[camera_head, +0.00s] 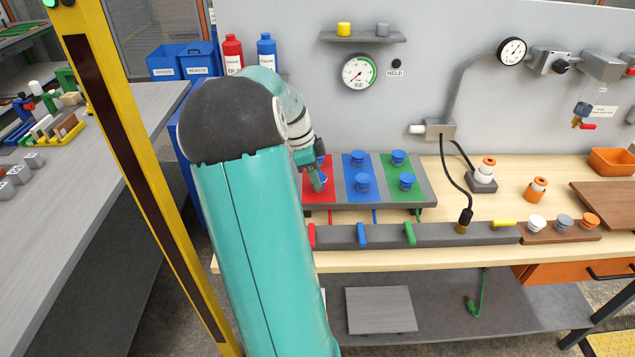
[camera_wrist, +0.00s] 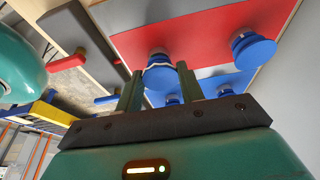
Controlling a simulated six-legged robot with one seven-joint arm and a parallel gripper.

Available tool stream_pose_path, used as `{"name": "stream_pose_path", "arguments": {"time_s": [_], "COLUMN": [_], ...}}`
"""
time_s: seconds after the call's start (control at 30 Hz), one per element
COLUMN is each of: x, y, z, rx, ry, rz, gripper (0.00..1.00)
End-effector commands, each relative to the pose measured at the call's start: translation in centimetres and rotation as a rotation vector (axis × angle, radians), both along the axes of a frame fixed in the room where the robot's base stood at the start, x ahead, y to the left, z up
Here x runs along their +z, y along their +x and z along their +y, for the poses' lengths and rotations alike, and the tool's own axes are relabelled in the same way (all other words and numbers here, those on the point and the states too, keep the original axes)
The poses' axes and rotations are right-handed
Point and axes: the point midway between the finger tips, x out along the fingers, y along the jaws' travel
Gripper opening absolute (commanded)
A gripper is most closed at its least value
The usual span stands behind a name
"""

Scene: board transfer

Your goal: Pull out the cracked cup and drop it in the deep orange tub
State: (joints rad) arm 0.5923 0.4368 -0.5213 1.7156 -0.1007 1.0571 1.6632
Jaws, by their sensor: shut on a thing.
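My gripper (camera_head: 317,181) is over the front of the red panel (camera_head: 313,197) of the grey board, at the left end of the workbench. In the wrist view its two fingers (camera_wrist: 160,88) are closed on a blue cup (camera_wrist: 159,77) with a pale jagged line across it, like a crack. The cup's grey neck points to the red panel; I cannot tell whether it is still seated. A second blue cup (camera_wrist: 253,50) stands on the red panel, apart from the fingers. An orange tub (camera_head: 612,161) stands at the bench's far right.
Blue cups also stand on the blue panel (camera_head: 353,191) and green panel (camera_head: 396,170). A black cable (camera_head: 452,185), a white-and-orange part (camera_head: 484,170) and an orange-and-white part (camera_head: 536,189) lie between board and tub. A wall shelf (camera_head: 362,37) is above.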

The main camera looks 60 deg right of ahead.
Motion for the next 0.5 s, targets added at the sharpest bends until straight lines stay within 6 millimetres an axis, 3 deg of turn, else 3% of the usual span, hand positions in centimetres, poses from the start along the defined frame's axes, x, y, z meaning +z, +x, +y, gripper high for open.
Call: {"name": "stream_pose_path", "arguments": {"time_s": [0.5], "x": [1.5], "y": [0.0], "z": [0.0], "rx": [0.001], "ry": [-0.002], "rz": [-0.001], "gripper": [0.11]}}
